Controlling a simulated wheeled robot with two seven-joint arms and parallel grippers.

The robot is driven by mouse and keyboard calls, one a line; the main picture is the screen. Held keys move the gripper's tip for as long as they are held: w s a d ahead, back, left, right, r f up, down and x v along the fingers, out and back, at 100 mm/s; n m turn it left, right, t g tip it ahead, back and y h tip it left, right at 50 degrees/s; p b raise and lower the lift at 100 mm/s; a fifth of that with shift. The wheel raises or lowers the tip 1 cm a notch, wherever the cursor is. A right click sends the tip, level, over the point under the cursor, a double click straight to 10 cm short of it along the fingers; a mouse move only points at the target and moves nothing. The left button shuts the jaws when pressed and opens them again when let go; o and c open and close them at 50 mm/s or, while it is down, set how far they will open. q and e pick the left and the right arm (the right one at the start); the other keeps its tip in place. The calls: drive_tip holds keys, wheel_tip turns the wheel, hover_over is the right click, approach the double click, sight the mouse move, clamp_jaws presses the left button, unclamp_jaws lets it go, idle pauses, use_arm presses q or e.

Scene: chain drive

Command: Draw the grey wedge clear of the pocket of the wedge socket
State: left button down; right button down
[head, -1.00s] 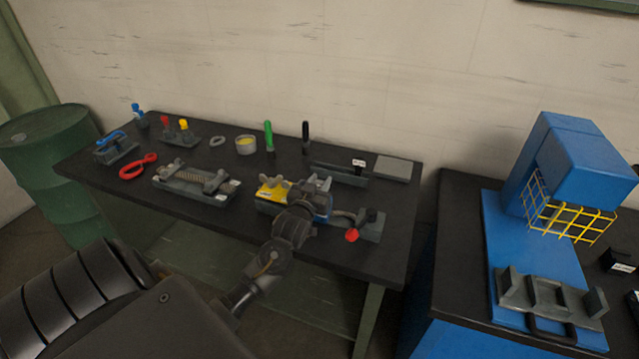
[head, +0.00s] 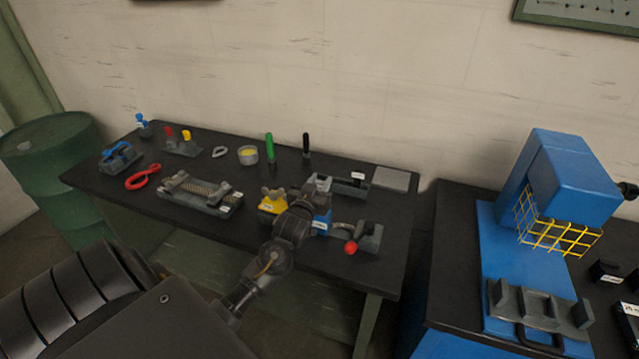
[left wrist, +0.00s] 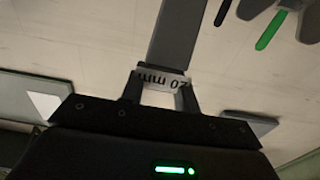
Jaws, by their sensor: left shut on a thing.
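My left gripper (left wrist: 160,92) is shut on a grey bar, the grey wedge (left wrist: 175,40), which carries a white "20 mm" label. The wedge runs out of the top of the left wrist view, so its far end is hidden. In the head view my left gripper (head: 312,192) is over the bench fixtures, partly hidden behind its own wrist. A blue block (head: 321,222) with a white label shows just below it. I cannot tell which fixture holds the pocket, or whether the wedge's far end is still in it. My right gripper is not in view.
A fixture with a red ball knob (head: 350,247) and a yellow block (head: 272,204) stand close to the gripper. A blue press (head: 560,175) stands on the right bench.

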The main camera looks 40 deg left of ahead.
use_arm(q)
drive_tip(key=shift+r+p, duration=2.1)
drive_tip(key=shift+r, duration=0.4)
drive_tip(key=shift+r, duration=0.1)
